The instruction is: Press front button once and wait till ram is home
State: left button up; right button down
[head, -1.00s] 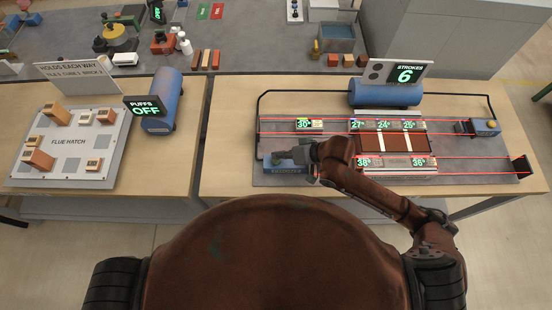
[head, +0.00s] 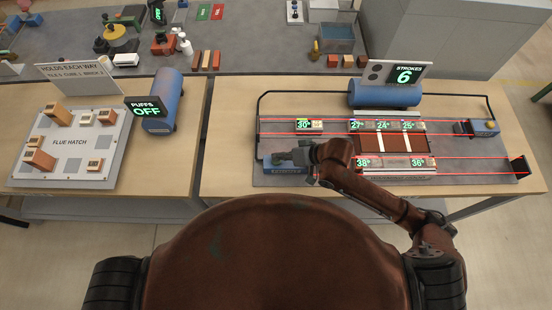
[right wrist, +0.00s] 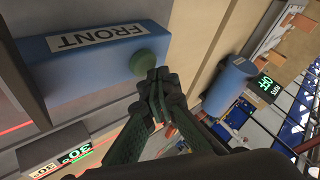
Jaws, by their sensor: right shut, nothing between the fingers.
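The front button is a green round knob (right wrist: 150,63) on the end of a blue box (right wrist: 95,55) labelled FRONT. In the head view this blue box (head: 284,170) sits at the front left of the grey machine plate. My right gripper (right wrist: 155,76) is shut and empty, its fingertips right at the button; I cannot tell whether they touch it. It also shows in the head view (head: 300,156), partly over the box. The strokes sign (head: 404,75) reads 6. I cannot clearly pick out the ram. My left gripper is not in view.
Numbered bricks, including one marked 30 (head: 309,125), stand on the plate between red lines. A blue tank (head: 385,94) stands behind. A flue hatch board (head: 68,143) is on the left table.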

jog(key=shift+f, duration=0.55)
dwell(0.9)
jog(key=shift+r, duration=0.1)
jog(key=shift+r+p, duration=0.85)
jog(key=shift+p, duration=0.45)
notch_tip(320, 180, up, 5)
jog(key=p, duration=0.6)
jog(key=shift+r, duration=0.1)
